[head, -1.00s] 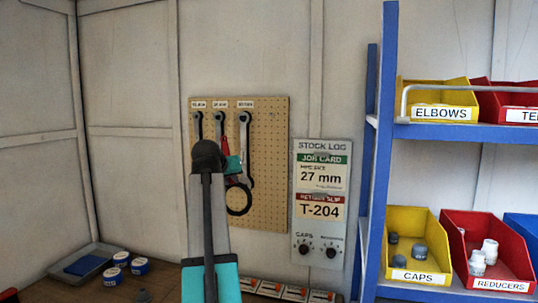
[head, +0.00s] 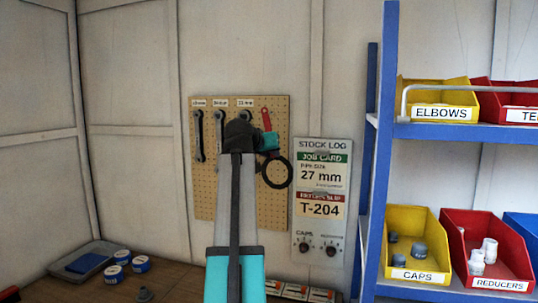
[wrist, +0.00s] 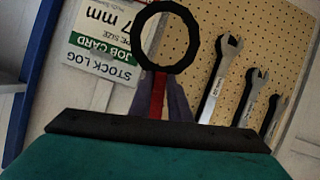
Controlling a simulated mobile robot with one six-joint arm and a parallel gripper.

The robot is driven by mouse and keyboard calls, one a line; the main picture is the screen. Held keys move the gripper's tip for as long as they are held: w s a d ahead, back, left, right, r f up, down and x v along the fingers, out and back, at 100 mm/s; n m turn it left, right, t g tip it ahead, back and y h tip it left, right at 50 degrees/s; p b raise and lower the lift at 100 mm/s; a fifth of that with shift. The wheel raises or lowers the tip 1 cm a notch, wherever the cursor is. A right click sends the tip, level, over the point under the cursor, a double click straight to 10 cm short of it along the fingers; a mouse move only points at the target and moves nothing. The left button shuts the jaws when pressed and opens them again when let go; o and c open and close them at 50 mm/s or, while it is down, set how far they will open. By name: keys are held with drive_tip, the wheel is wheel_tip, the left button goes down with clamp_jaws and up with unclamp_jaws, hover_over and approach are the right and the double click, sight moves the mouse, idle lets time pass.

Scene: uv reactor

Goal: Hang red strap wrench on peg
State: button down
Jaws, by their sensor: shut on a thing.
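My gripper (head: 268,143) is shut on the red strap wrench, in front of the right side of the pegboard (head: 235,210). The wrench's red handle (head: 266,119) points up and its black strap loop (head: 277,172) hangs below, at the board's right edge. In the wrist view the red handle (wrist: 158,96) lies between the two fingers, with the black loop (wrist: 166,8) beyond. Which peg is free cannot be told; my arm hides part of the board. Whether the wrench touches the board cannot be told.
Metal wrenches hang on the board, one at its left (head: 198,136); they also show in the wrist view (wrist: 220,78). A stock log panel (head: 322,240) stands close right of the loop. A blue shelf post (head: 381,150) is farther right. Tape rolls (head: 141,264) lie lower left.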

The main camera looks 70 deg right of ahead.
drive_tip(key=shift+d, duration=0.2)
drive_tip(key=shift+w+d+r+b+x, duration=0.15)
drive_tip(key=shift+r+b+x, duration=0.2)
drive_tip(key=shift+x, duration=1.2)
drive_tip(key=shift+w+d+r+b+x, duration=0.1)
drive_tip(key=shift+r+b+x, duration=0.2)
drive_tip(key=shift+x, duration=1.25)
drive_tip(key=shift+w+d+r+b+x, duration=0.15)
drive_tip(key=shift+r+b+x, duration=0.2)
drive_tip(key=shift+x, duration=1.2)
drive_tip(key=c, duration=1.6)
unclamp_jaws()
drive_tip(key=shift+o, duration=0.2)
drive_tip(key=shift+a, duration=0.1)
